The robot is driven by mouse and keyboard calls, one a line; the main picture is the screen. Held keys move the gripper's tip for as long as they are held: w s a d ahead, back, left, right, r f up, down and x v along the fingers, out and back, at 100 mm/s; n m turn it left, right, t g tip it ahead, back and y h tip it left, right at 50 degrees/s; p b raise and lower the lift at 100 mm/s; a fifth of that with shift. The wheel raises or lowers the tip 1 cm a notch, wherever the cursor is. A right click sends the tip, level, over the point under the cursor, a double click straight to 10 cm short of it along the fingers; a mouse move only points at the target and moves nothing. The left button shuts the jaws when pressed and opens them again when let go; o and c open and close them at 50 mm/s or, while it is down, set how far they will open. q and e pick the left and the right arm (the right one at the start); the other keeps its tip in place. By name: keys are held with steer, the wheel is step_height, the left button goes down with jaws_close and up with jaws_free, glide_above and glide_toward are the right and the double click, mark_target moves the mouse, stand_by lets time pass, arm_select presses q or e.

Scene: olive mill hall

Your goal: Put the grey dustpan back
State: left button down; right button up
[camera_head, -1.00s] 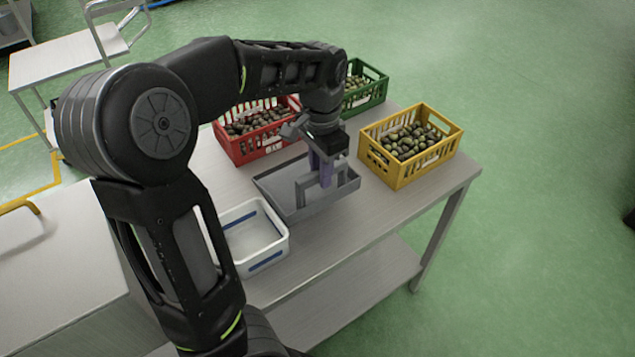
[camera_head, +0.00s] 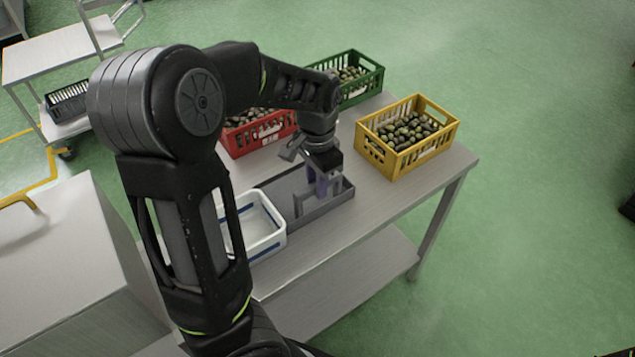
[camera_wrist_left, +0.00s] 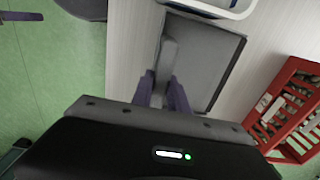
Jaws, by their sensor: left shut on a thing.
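The grey dustpan (camera_head: 337,201) is a shallow tray with an arched handle. It is level at the table top, between the white box and the yellow crate; I cannot tell if it touches the table. My left gripper (camera_head: 322,186) reaches down from above, shut on the handle. In the left wrist view, the fingers (camera_wrist_left: 164,95) close on the handle (camera_wrist_left: 167,55), with the dustpan's flat grey pan (camera_wrist_left: 210,65) beyond. My arm hides part of its far side in the head view. My right gripper is not in view.
A white box (camera_head: 262,243) with blue stripes stands close to the dustpan's left on the table (camera_head: 400,204). A red crate (camera_head: 240,145), a green crate (camera_head: 369,83) and a yellow crate (camera_head: 397,166) of olives stand behind and right. The front right table top is clear.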

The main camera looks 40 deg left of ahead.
arm_select(q)
steer(key=c, duration=1.3)
jaws_free()
steer(key=shift+f, duration=0.1)
step_height(320, 180, up, 12)
steer(key=shift+r, duration=0.15)
steer(key=shift+o, duration=0.3)
